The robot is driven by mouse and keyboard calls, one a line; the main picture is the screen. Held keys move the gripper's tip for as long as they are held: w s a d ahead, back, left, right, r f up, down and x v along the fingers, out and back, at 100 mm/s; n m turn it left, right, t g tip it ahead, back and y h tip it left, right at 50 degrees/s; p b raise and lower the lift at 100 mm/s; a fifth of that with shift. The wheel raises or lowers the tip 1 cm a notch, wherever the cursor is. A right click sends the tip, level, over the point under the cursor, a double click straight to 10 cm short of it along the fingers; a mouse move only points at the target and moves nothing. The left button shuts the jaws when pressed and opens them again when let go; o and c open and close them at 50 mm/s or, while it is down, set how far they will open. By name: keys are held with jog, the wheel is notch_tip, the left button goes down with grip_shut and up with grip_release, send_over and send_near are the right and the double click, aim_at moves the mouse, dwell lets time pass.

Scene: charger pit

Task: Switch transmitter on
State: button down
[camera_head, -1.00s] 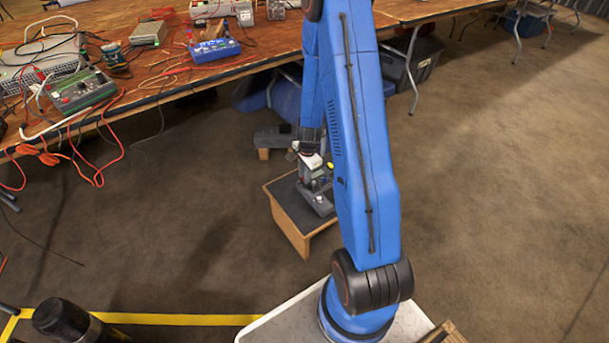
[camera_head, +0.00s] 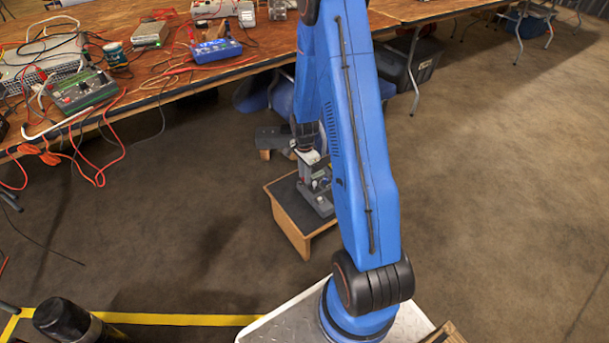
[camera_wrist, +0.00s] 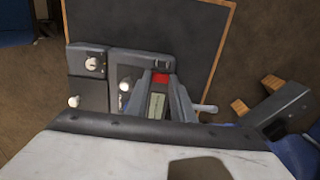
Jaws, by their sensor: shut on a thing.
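The transmitter (camera_wrist: 88,62) is a dark grey box with several pale round knobs. In the head view the transmitter (camera_head: 316,190) is on the dark-topped wooden stand, partly hidden behind my arm. My gripper (camera_wrist: 161,84) is at the transmitter, with its two grey fingers around a narrow part that has a red patch and a pale label. It is shut on that part, though the exact contact is hard to see. My gripper (camera_head: 308,158) also shows small in the head view, pointing down over the transmitter.
The low stand (camera_head: 283,208) has free dark surface beyond the transmitter in the wrist view. A grey object on wooden blocks (camera_head: 270,140) lies behind it. A cluttered workbench (camera_head: 150,90) with instruments and hanging orange cables is at the left. The floor at right is clear.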

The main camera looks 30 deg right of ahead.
jog(key=c, duration=1.5)
grip_release()
jog(key=shift+r, duration=8.7)
